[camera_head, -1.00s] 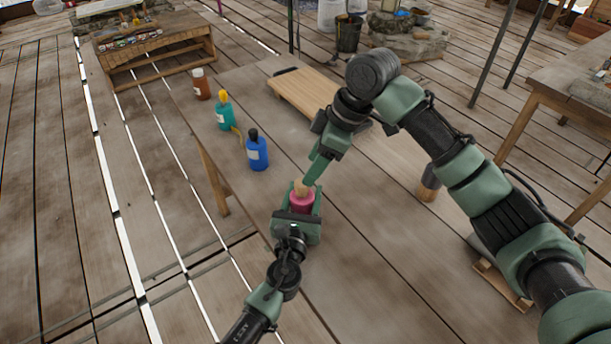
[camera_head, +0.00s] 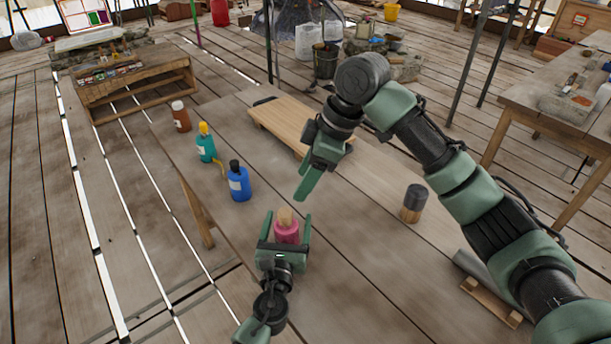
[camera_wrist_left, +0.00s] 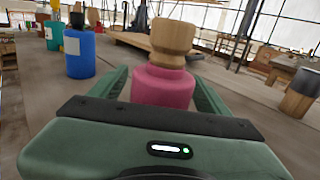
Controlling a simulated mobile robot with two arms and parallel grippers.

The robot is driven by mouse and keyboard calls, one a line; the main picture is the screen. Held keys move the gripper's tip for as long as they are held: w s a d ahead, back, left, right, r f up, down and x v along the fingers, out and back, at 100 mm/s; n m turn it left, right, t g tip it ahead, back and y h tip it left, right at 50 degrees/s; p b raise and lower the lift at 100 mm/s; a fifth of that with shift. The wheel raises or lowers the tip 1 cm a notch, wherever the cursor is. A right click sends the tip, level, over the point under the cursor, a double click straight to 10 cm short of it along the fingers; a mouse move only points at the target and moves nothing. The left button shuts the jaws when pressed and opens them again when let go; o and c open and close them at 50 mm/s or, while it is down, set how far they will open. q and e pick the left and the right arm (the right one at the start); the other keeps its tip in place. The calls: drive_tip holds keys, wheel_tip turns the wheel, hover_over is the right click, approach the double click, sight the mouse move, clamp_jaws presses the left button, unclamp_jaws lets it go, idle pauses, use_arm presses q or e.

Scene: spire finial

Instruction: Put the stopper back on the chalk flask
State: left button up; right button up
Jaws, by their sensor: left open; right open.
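A pink flask (camera_head: 287,234) stands upright on the long wooden table. A pale wooden stopper (camera_head: 286,216) sits upright in its mouth. In the left wrist view the stopper (camera_wrist_left: 172,42) rests on the pink flask (camera_wrist_left: 163,86), with no clear gap between them. My left gripper (camera_head: 288,228) is open, its fingers on either side of the flask body. My right gripper (camera_head: 304,186) is open and empty, up and to the right of the stopper and apart from it. Its far finger is mostly hidden.
A blue bottle (camera_head: 239,185), a teal bottle (camera_head: 206,146) and a brown jar (camera_head: 181,118) stand along the table's left edge. A wooden board (camera_head: 283,126) lies farther back. A dark-topped wooden jar (camera_head: 412,205) stands to the right. The table's middle is clear.

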sight(284, 241)
use_arm(q)
drive_tip(key=shift+s, duration=0.1)
drive_tip(key=s, duration=0.2)
drive_tip(key=s+a, duration=0.1)
drive_tip(key=s, duration=0.4)
drive_tip(key=shift+s+a, duration=0.25)
drive_tip(key=shift+f, duration=0.1)
